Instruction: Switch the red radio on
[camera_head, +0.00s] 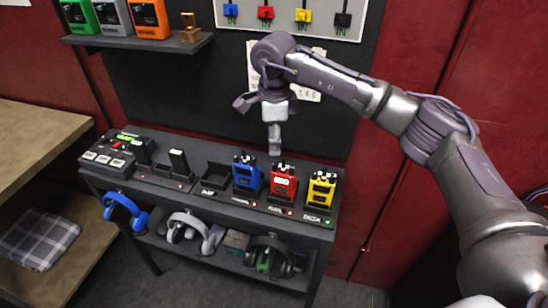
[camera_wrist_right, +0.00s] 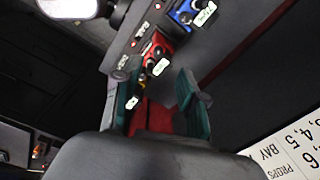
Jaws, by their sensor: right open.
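The red radio (camera_head: 282,184) stands upright in the charging rack on the black table, between the blue radio (camera_head: 246,174) and the yellow radio (camera_head: 320,190). Its top carries dark knobs, too small to read. My right gripper (camera_head: 275,148) hangs above and just behind the red radio, apart from it, pointing down. In the right wrist view, my right gripper (camera_wrist_right: 160,100) has its two fingers spread with nothing held. The red radio (camera_wrist_right: 157,48) shows beyond the fingertips, with the blue radio (camera_wrist_right: 186,14) past it. My left gripper is not in view.
Empty charger slots (camera_head: 214,178) lie left of the blue radio, then a control box (camera_head: 115,153) with lit buttons. A shelf (camera_head: 140,42) with several devices and a panel of coloured switches (camera_head: 290,16) are above.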

